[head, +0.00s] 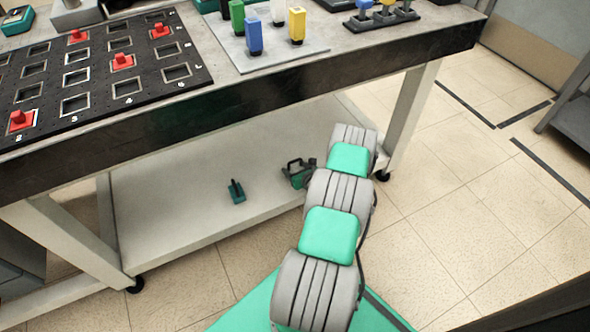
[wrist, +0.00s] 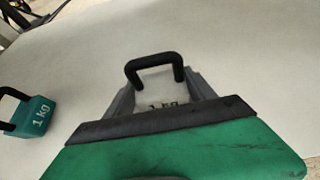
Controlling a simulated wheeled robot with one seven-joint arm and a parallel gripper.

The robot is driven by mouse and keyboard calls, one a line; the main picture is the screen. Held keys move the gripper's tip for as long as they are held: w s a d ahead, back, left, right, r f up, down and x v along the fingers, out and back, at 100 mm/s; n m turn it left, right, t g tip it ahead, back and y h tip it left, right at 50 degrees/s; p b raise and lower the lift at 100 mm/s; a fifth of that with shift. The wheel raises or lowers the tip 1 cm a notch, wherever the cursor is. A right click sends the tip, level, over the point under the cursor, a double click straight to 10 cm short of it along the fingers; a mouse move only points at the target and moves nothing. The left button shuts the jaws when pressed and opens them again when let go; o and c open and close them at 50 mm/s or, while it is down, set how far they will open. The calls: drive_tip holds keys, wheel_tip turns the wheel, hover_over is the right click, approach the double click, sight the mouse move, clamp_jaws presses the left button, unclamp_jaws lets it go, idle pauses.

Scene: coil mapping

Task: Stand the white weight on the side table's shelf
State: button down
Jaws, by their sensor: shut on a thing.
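In the wrist view, my gripper (wrist: 160,90) is shut on the white weight (wrist: 156,78), with one grey finger on each side. The weight has a black loop handle pointing away from me and "1 kg" lettering, partly hidden by my gripper. In the head view, my gripper (head: 297,175) is low over the side table's shelf (head: 190,205), near its right end. The white weight is hard to make out there. I cannot tell whether its base touches the shelf.
A teal 1 kg weight (head: 236,191) stands on the shelf to the left of my gripper; it also shows in the wrist view (wrist: 34,116). The tabletop (head: 330,65) above holds a black slotted board (head: 100,80) and coloured blocks. Bare shelf surrounds the held weight.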

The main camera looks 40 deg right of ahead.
drive_tip(key=shift+d, duration=0.1)
drive_tip(key=shift+c, duration=1.6)
unclamp_jaws()
drive_tip(key=shift+f, duration=0.1)
drive_tip(key=shift+r, duration=0.2)
drive_tip(key=p+v, duration=0.4)
drive_tip(key=v, duration=0.8)
